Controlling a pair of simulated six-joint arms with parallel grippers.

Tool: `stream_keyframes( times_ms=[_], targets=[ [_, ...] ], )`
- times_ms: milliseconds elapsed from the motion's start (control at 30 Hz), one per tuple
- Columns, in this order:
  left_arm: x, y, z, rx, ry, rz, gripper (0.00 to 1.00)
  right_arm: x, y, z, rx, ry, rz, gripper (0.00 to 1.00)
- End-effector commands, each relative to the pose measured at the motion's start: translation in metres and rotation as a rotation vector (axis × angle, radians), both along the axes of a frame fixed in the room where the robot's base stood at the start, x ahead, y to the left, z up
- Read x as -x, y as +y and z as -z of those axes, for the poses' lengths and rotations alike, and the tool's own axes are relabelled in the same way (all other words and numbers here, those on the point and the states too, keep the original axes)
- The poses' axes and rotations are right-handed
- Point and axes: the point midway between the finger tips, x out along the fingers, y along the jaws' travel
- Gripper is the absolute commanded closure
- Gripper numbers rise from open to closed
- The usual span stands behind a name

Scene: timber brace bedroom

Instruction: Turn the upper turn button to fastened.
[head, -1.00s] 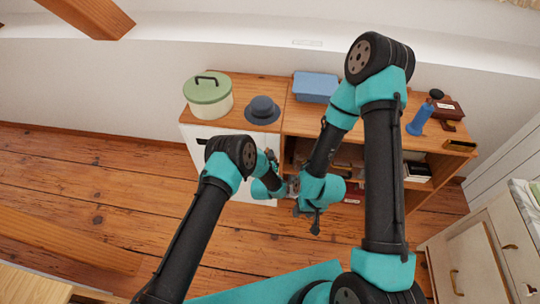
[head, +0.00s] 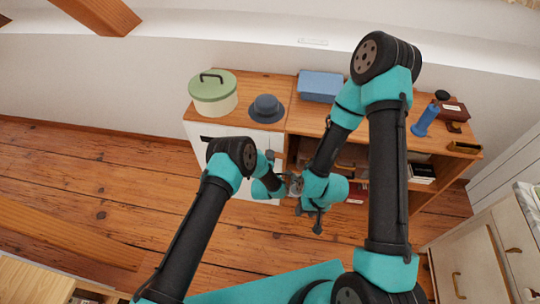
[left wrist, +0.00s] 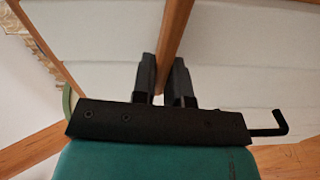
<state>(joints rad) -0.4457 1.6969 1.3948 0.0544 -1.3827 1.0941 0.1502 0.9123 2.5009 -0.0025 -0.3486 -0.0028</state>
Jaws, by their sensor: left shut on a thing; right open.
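The white cabinet door (head: 222,134) is the left part of the low wooden cabinet (head: 300,118). My left gripper (head: 270,156) is in front of the door's upper right part, near the edge beside the open shelves. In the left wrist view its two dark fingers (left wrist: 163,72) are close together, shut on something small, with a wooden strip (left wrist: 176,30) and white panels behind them. The upper turn button cannot be made out; the fingers and arm cover that spot. My right gripper (head: 317,222) is open and empty, lower down in front of the shelves.
On the cabinet top stand a green-lidded pot (head: 213,96), a blue-grey hat (head: 266,109), a blue box (head: 320,86) and a blue bottle-like object (head: 425,120). Books (head: 421,171) sit on the shelves. A drawer unit (head: 480,262) stands at right.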

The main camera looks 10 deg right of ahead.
Motion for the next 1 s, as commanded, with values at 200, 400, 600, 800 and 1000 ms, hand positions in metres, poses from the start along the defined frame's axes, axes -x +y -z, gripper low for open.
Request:
stream_keyframes(
  times_ms=[200, 400, 600, 800, 1000],
  targets=[
    [-0.0001, 0.0004, 0.0029, 0.103, 0.045, -0.001, 1.00, 0.0000, 0.0000, 0.0000, 0.000, 0.000, 0.000, 0.57],
    [-0.0001, 0.0005, 0.0039, 0.143, 0.063, -0.001, 1.00, 0.0000, 0.0000, 0.0000, 0.000, 0.000, 0.000, 0.57],
    [-0.0001, 0.0005, 0.0040, 0.150, 0.066, -0.001, 1.00, 0.0000, 0.0000, 0.0000, 0.000, 0.000, 0.000, 0.57],
    [-0.0001, 0.0005, 0.0040, 0.149, 0.065, -0.001, 1.00, 0.0000, 0.0000, 0.0000, 0.000, 0.000, 0.000, 0.57],
    [-0.0001, 0.0004, 0.0040, 0.149, 0.066, 0.000, 0.67, 0.0000, 0.0000, 0.0000, 0.000, 0.000, 0.000, 0.57]
  ],
)
